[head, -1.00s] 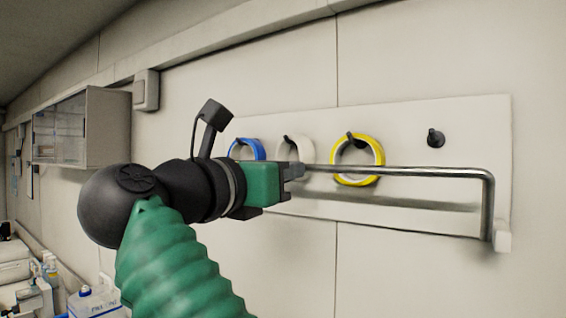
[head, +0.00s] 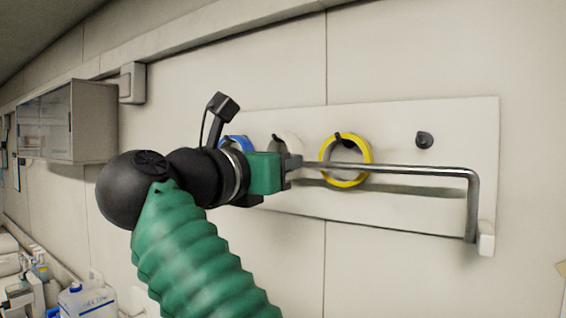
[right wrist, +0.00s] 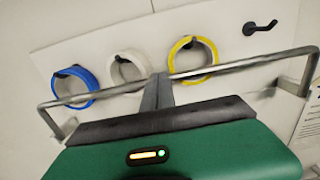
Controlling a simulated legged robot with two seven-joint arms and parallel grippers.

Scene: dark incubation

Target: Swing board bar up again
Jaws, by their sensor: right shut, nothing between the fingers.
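The white board (head: 460,120) on the wall carries a metal bar (head: 420,170), which also shows in the right wrist view (right wrist: 240,63). The bar rises from a bracket (head: 487,238) at the board's lower right corner and runs across in front of the hung rings. My right gripper (head: 293,163) is shut and empty, its fingertips at the bar's middle in the right wrist view (right wrist: 158,82). They overlap the bar there; I cannot tell whether they touch it. In the head view the gripper hides the bar's left end. My left gripper is not in view.
Blue (right wrist: 75,88), white (right wrist: 128,72) and yellow (head: 367,160) rings hang on pegs behind the bar. The right peg (head: 425,140) is empty. A wall cabinet (head: 90,120) is at left, with a labelled container (head: 85,303) below.

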